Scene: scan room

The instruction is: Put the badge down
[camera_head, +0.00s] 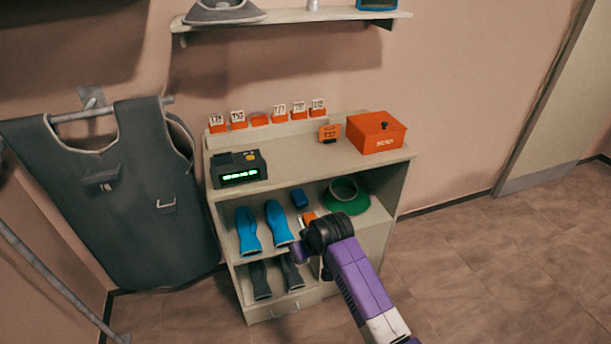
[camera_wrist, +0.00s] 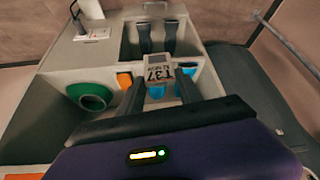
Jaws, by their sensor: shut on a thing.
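In the wrist view the badge (camera_wrist: 157,72), a pale tag with a grey top part and dark "T37" lettering, sits between the two dark fingers of my gripper (camera_wrist: 168,88). The fingers are shut on it and the lettering appears upside down. In the head view my gripper (camera_head: 308,240) is in front of the cabinet's open shelves, below the top surface. My own wrist hides most of the badge there. A row of orange holders stands along the back of the cabinet top (camera_head: 300,160). One low orange holder (camera_head: 259,119) carries no white tag, while its neighbours do.
A black device (camera_head: 238,168) with a green display, an orange stand (camera_head: 329,133) and an orange box (camera_head: 376,130) stand on the cabinet top. Blue shoe-like covers (camera_head: 248,232) and a green ring (camera_head: 345,198) are on the shelf below. A dark apron (camera_head: 120,200) hangs left. The middle top is clear.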

